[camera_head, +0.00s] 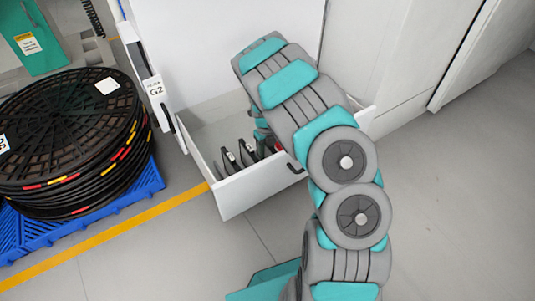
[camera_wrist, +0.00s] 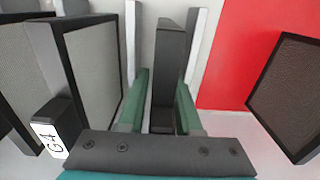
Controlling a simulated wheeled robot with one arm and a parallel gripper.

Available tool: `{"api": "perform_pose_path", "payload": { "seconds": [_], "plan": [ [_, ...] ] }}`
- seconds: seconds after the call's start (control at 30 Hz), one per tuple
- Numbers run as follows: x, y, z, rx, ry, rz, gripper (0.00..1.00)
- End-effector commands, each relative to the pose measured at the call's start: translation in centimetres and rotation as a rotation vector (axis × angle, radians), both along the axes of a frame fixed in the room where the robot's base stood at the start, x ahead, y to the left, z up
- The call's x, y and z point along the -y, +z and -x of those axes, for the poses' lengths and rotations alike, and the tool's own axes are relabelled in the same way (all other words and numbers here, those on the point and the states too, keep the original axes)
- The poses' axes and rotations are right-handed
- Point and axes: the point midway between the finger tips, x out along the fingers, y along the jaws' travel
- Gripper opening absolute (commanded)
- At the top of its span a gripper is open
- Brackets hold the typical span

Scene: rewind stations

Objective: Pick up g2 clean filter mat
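In the wrist view, a dark upright piece (camera_wrist: 170,75), which looks like a filter mat's frame seen edge-on, stands between the two fingers of my gripper (camera_wrist: 162,100). The fingers are apart, with a gap on its left side and the right finger close beside it. I see no label on this piece, so I cannot tell whether it is the G2 mat. In the head view, the open white drawer (camera_head: 240,193) holds several dark mats (camera_head: 229,160). My arm reaches over the drawer and hides its right part and most of my gripper.
A grey-meshed mat (camera_wrist: 95,70) with a tag reading G4 (camera_wrist: 48,138) stands left of my fingers. A brown-meshed mat (camera_wrist: 290,95) is at right against a red panel (camera_wrist: 235,50). A G2 sign (camera_head: 155,88) is on the cabinet. Black reels (camera_head: 70,125) sit on a blue pallet (camera_head: 140,195).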

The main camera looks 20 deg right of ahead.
Motion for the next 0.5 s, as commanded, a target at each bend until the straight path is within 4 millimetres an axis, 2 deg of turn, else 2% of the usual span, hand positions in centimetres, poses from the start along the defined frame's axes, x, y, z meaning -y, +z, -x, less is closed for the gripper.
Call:
{"api": "perform_pose_path", "payload": {
  "seconds": [0.03,0.27,0.5],
  "plan": [
    [0.00,0.01,0.00,0.000,0.000,0.000,0.26],
    [0.00,0.03,-0.01,0.000,0.000,0.000,0.00],
    [0.00,0.04,-0.02,0.000,0.000,0.000,0.00]
  ]
}}
